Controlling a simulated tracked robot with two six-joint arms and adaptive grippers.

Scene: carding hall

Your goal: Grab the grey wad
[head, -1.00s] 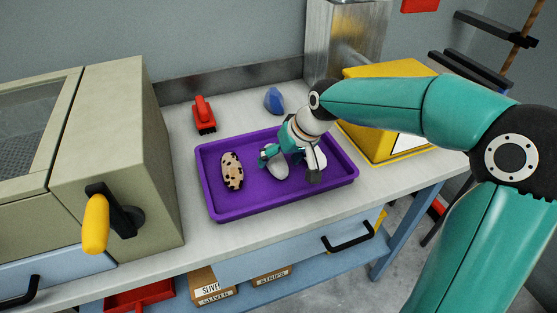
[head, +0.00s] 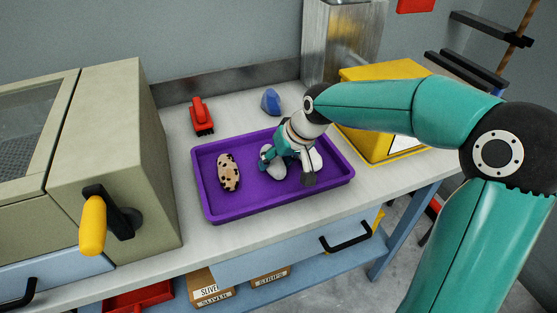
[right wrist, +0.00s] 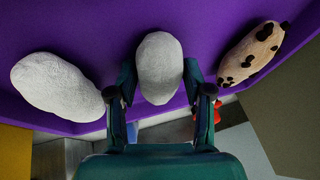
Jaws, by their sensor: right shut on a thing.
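The grey wad (head: 274,170) is a smooth oval lump in the purple tray (head: 250,209), partly hidden by my right gripper (head: 288,169) in the head view. In the right wrist view, my right gripper (right wrist: 160,88) has its fingers on both sides of the grey wad (right wrist: 160,65), shut on it. I cannot tell any gap between wad and tray. A whiter wad (right wrist: 55,84) lies apart on the left there; it also shows beyond the gripper in the head view (head: 316,161). My left gripper is not in view.
A black-spotted pinkish wad (head: 229,172) lies at the tray's left. A red brush-like thing (head: 201,117) and a blue lump (head: 271,102) stand behind the tray. A beige machine (head: 112,150) with a yellow handle bounds the left; a yellow box (head: 385,110) stands at right.

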